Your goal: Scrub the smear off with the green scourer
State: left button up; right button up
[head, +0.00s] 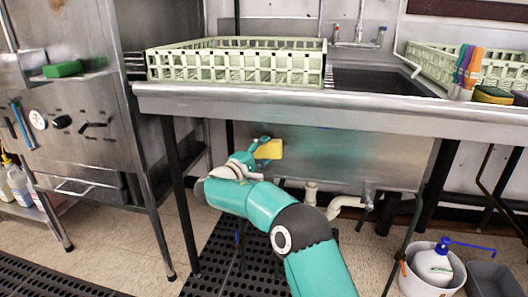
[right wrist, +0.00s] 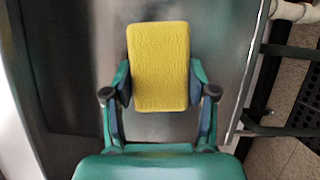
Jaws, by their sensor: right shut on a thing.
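My right gripper (head: 258,150) is shut on a yellow sponge (head: 271,149), in front of the steel sink's front panel (head: 350,155). In the right wrist view the sponge (right wrist: 158,65) stands upright between both fingers, its yellow face toward me. Its far side is hidden, and I cannot tell whether it touches the panel. A green scourer pad (head: 62,69) lies on the steel ledge at the left. I cannot clearly make out a smear; the panel has dark patches that may be reflections. My left gripper is not in view.
A pale green dish rack (head: 235,72) stands on the counter (head: 220,98) above my right arm. A yellow-and-green sponge (head: 492,95) and coloured-handled tools (head: 467,65) are at the right. White pipes (head: 345,203) run below the sink. A bucket (head: 430,275) stands on the floor.

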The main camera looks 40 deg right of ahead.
aim_at(278, 149)
jog(key=shift+w+a+r+p, duration=0.45)
jog(key=shift+w+r, duration=0.15)
jog(key=shift+w, duration=0.1)
jog(key=shift+s+d+b, duration=0.75)
jog(key=shift+s+b, duration=0.2)
jog(key=shift+b, duration=0.15)
jog(key=s+d+b, duration=0.1)
jog(key=s+b, duration=0.1)
jog(key=b, duration=0.1)
jog(key=shift+s+d+f, duration=0.1)
jog(key=shift+s+d, duration=0.1)
jog(key=shift+d, duration=0.15)
jog(key=shift+s+d, duration=0.2)
jog(key=shift+s, duration=0.05)
jog(key=shift+s+d+b, duration=0.4)
jog(key=shift+s+d, duration=0.35)
jog(key=shift+s, duration=0.05)
jog(key=shift+s+d+r, duration=0.2)
jog(key=shift+s+d, duration=0.4)
jog(key=shift+d, duration=0.05)
